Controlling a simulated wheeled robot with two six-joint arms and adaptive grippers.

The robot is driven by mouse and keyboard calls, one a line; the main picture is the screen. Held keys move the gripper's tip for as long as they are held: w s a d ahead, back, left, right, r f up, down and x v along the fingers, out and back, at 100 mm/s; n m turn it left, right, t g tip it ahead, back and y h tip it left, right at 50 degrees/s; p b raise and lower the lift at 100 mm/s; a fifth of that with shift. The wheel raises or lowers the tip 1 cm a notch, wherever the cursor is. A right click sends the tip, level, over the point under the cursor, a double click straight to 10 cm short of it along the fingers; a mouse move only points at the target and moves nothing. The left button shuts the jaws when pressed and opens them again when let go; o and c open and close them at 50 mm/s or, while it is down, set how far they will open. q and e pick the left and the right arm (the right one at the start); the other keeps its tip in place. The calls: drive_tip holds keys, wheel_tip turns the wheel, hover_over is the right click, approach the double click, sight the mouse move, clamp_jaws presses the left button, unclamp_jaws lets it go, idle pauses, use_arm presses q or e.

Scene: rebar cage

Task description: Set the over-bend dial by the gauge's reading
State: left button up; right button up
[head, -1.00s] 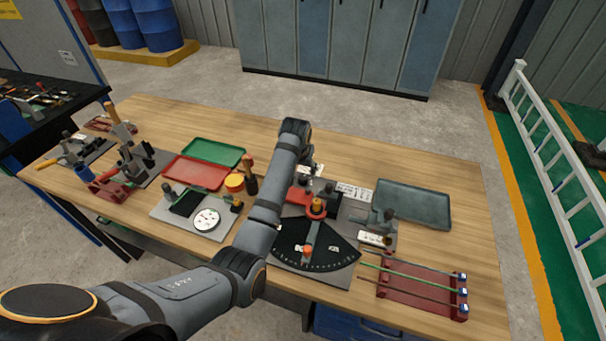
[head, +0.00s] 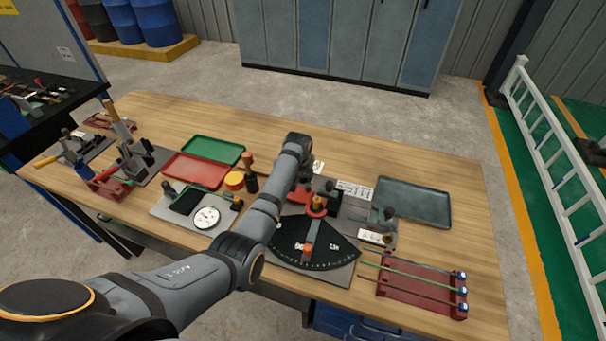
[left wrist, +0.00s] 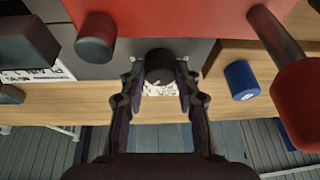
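The dial gauge (head: 206,217) with its round white face sits on a grey plate left of my left arm; its reading is too small to read. The bender's black fan-shaped scale (head: 330,250) with an orange-knobbed lever is right of the arm. My left gripper's fingers are hidden behind the arm in the head view. In the left wrist view my left gripper (left wrist: 158,78) is open, with a finger on each side of a dark round knob (left wrist: 160,65). White marked paper or dial face shows around that knob. Contact cannot be told. My right gripper is not in view.
Red tray (head: 196,172), green tray (head: 214,151) and grey tray (head: 413,201) lie on the wooden table. A red rack (head: 420,290) with rods is at the front right. In the left wrist view, a blue cylinder (left wrist: 240,80) and a red-ended handle (left wrist: 298,100) are right of the fingers.

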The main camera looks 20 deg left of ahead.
use_arm(q)
drive_tip(key=c, duration=0.4)
drive_tip(key=shift+o, duration=0.2)
drive_tip(key=shift+r+m+h+p, duration=0.15)
drive_tip(key=shift+m+h+p, duration=0.15)
drive_tip(key=shift+m+p, duration=0.35)
drive_tip(key=shift+a+m+p, duration=0.15)
drive_tip(key=shift+m+p, duration=0.4)
drive_tip(key=shift+m, duration=0.2)
drive_tip(key=m+h, duration=0.1)
drive_tip(key=m, duration=0.1)
drive_tip(key=shift+m+h, duration=0.3)
drive_tip(key=shift+m, duration=0.1)
drive_tip(key=m, duration=0.1)
drive_tip(key=m+h, duration=0.1)
drive_tip(key=shift+w+a+f+m+g, duration=0.1)
drive_tip(key=shift+f+m+g, duration=0.2)
drive_tip(key=shift+g, duration=0.1)
drive_tip(key=m+b, duration=0.2)
drive_tip(key=shift+m+g+h, duration=0.3)
drive_tip(key=shift+h, duration=0.1)
drive_tip(key=shift+r+m+b, duration=0.15)
drive_tip(key=shift+m+b, duration=0.35)
drive_tip(key=shift+m, duration=0.1)
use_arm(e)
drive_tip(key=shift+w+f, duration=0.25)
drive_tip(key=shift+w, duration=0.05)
